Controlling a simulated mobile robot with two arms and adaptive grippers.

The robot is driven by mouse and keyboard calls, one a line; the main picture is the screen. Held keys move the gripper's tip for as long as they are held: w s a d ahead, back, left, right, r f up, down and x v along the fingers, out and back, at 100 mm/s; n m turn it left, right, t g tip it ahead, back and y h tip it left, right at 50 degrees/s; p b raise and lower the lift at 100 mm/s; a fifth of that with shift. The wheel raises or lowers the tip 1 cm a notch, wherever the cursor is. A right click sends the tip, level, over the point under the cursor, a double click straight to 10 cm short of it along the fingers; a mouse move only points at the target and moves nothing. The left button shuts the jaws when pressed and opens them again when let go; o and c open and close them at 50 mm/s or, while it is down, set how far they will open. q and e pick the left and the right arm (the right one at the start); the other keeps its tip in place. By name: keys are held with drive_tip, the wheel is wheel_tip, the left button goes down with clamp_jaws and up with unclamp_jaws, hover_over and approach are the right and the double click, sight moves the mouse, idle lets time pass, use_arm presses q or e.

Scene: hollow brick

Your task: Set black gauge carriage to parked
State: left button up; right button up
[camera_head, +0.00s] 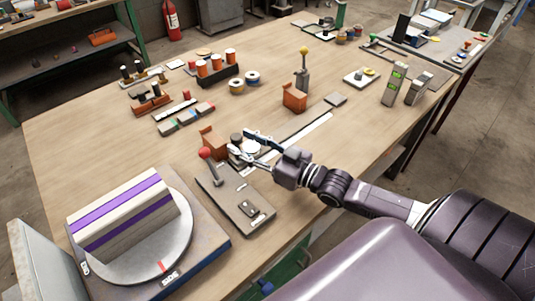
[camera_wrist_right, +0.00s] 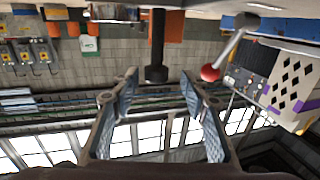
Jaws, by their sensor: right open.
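A black upright knob (camera_wrist_right: 156,73), which looks like the handle of the black gauge carriage, shows in the wrist view, ahead of and between the open fingers. In the head view the dark knob (camera_head: 236,137) stands beside an orange block (camera_head: 213,143) at the near left end of a long slide with a pale strip (camera_head: 305,132). The carriage body is mostly hidden by the gripper. My right gripper (camera_head: 241,142) is open around the knob's area, low over the table; I cannot tell whether it touches. It also shows in the wrist view (camera_wrist_right: 160,82). My left gripper is out of view.
A red-knobbed lever (camera_head: 205,153) on a grey plate stands just left of the gripper. Another orange block (camera_head: 294,98) stands farther along the slide. A turntable (camera_head: 177,249) with a purple-striped block is at the near left. Bare table lies right of the slide.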

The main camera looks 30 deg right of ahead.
drive_tip(key=v, duration=0.8)
drive_tip(key=shift+s, duration=0.3)
idle(0.3)
